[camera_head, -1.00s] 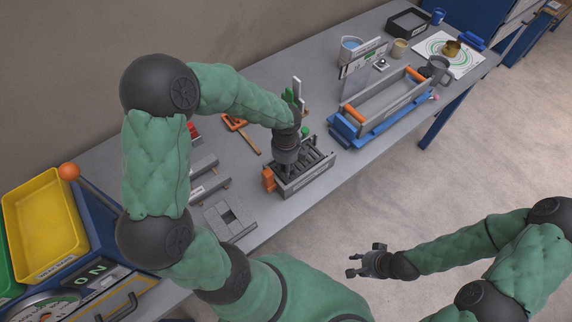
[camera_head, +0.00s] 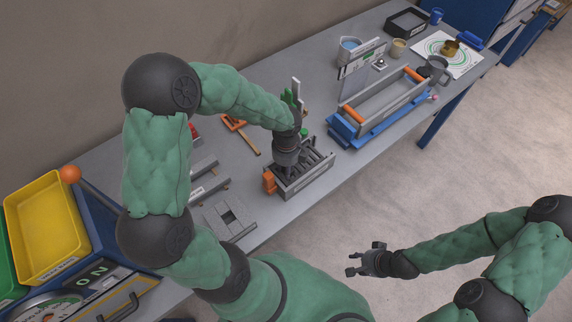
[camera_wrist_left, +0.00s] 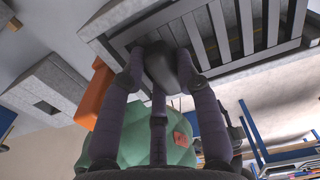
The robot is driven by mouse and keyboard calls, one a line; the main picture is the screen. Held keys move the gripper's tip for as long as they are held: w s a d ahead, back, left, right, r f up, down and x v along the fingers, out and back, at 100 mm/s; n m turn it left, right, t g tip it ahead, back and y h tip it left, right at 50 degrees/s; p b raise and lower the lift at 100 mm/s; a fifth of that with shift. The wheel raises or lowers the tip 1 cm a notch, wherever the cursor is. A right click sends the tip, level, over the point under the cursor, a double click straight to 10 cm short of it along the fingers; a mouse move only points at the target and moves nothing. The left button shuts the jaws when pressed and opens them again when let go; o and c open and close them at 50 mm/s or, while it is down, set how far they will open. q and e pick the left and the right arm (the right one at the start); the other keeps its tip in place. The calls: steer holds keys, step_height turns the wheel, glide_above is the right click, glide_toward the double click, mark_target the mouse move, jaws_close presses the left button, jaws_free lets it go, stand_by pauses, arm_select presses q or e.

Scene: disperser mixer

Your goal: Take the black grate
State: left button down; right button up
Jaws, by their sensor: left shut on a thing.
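The black grate (camera_head: 314,161) shows as dark slats in a grey box (camera_head: 305,187) on the bench, in the middle of the head view. In the left wrist view its slats (camera_wrist_left: 228,25) run across the top, inside the box's light rim. My left gripper (camera_head: 287,165) points down at the box and partly hides the grate. In the left wrist view its fingers (camera_wrist_left: 167,75) are shut on a dark block-like part, which I take to be the grate's grip. My right gripper (camera_head: 360,262) is open and empty over the floor.
An orange block (camera_head: 268,180) stands against the box's left end. Grey blocks (camera_head: 230,218) lie to the left and an orange-handled tool (camera_head: 240,130) behind. A blue stand with a grey frame (camera_head: 385,107) stands to the right. A yellow tray (camera_head: 45,225) is at far left.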

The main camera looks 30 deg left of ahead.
arm_select(q)
steer(key=shift+w+r+p, duration=0.15)
steer(key=shift+r+p, duration=0.85)
steer(key=shift+r, duration=0.35)
steer(key=shift+a+r+p, duration=0.1)
steer(key=shift+r+p, duration=3.2)
steer(key=shift+r, duration=0.3)
